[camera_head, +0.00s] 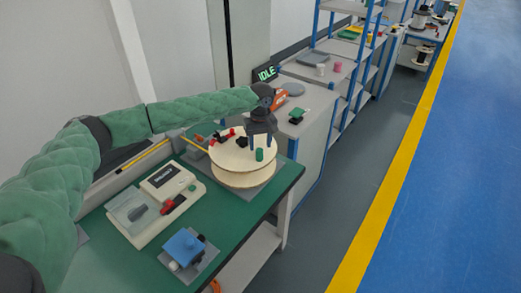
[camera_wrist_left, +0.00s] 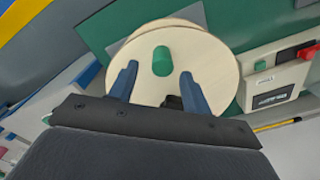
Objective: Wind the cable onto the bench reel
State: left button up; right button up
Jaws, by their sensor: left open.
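The bench reel (camera_head: 228,160) is a pale round spool with two wide flanges, lying flat on a grey plate on the green bench. A green upright handle (camera_head: 259,155) stands on its top flange, off centre. My left gripper (camera_head: 261,146) is above the reel, its blue fingers pointing down near the handle. In the wrist view the open fingers (camera_wrist_left: 159,72) lie on either side of the green handle (camera_wrist_left: 162,60), apart from it. A thin yellow strand, perhaps the cable (camera_head: 194,145), runs to the reel's left side. My right gripper is not in view.
The green bench (camera_head: 230,210) also holds a cream device with a display (camera_head: 168,181) and a blue block on a grey plate (camera_head: 184,246). An "IDLE" sign (camera_head: 266,73) and blue-framed shelves (camera_head: 345,95) stand behind. The floor at right is clear.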

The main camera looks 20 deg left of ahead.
aim_at(259, 149)
pick_arm(q)
notch_tip(259, 149, down, 3)
jog(key=shift+s+a+p, duration=0.15)
jog(key=shift+p, duration=0.35)
jog(key=shift+f, duration=0.75)
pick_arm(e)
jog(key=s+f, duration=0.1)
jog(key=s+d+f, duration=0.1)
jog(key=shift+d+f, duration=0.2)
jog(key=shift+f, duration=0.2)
pick_arm(q)
jog(key=shift+c, duration=0.2)
grip_shut()
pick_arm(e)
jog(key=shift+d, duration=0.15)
